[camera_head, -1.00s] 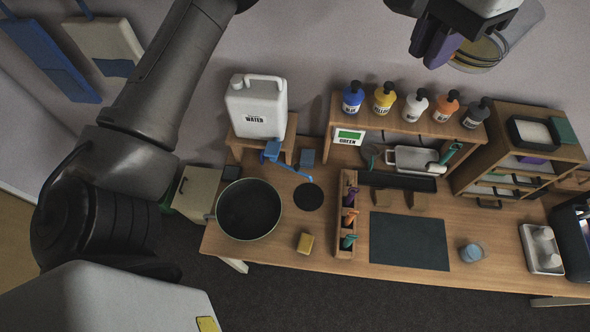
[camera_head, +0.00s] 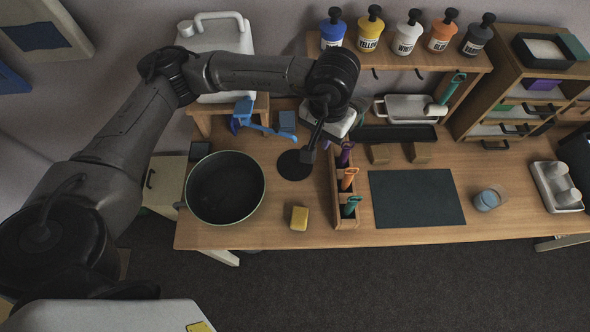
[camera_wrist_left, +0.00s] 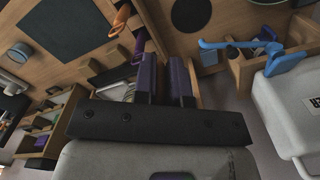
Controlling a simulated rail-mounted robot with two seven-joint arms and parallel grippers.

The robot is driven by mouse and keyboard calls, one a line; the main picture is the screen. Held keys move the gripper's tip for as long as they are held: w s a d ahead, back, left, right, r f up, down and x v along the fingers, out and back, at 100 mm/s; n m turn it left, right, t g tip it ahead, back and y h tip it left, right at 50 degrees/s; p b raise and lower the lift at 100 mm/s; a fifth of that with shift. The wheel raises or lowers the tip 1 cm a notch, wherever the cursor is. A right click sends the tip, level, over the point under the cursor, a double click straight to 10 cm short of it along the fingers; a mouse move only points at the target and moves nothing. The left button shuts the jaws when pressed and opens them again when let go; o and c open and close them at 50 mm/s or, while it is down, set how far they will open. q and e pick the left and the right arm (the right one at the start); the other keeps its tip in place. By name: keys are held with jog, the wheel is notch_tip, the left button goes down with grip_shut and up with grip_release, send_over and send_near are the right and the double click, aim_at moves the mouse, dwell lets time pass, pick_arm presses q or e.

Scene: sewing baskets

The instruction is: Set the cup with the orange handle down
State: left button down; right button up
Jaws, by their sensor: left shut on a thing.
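My left gripper (camera_head: 313,143) reaches down over the table's back, between the black disc and the wooden rack (camera_head: 345,221). In the wrist view its two purple-edged fingers (camera_wrist_left: 163,72) stand close together; whatever they hold is hidden. An orange handle (camera_head: 348,179) stands in the rack between a purple handle (camera_head: 346,153) and a green handle (camera_head: 350,206). The orange handle also shows in the wrist view (camera_wrist_left: 120,18), apart from my fingers. The cup part below it is hidden. I see no orange handle at my fingers. My right gripper is out of view.
A black disc (camera_head: 294,165) lies left of the rack, with a dark pot (camera_head: 225,188) beyond it. A yellow sponge (camera_head: 299,218) lies in front. A dark mat (camera_head: 416,198) right of the rack is clear. A blue-tinted cup (camera_head: 489,199) stands further right.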

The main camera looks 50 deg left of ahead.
pick_arm(q)
jog(key=s+a+f+n+b, duration=0.1)
jog(key=s+f+b, duration=0.3)
jog(key=f, duration=0.7)
jog(key=s+a+f+b, duration=0.1)
jog(key=s+f+b, duration=0.35)
jog(key=f, duration=0.75)
jog(key=w+n, duration=0.3)
jog(key=w+f+n, duration=0.1)
jog(key=w+n, duration=0.1)
jog(key=n, duration=0.2)
jog(key=w+a+n, duration=0.1)
jog(key=w+n, duration=0.2)
jog(key=shift+w+a+f+b, duration=0.1)
jog(key=shift+w+f+b, duration=0.15)
jog(key=shift+w+b, duration=0.1)
notch_tip(320, 180, down, 4)
jog(key=shift+f, duration=0.1)
jog(key=shift+f, duration=0.1)
jog(key=shift+f, duration=0.1)
jog(key=c, duration=1.2)
grip_release()
jog(key=shift+o, duration=0.2)
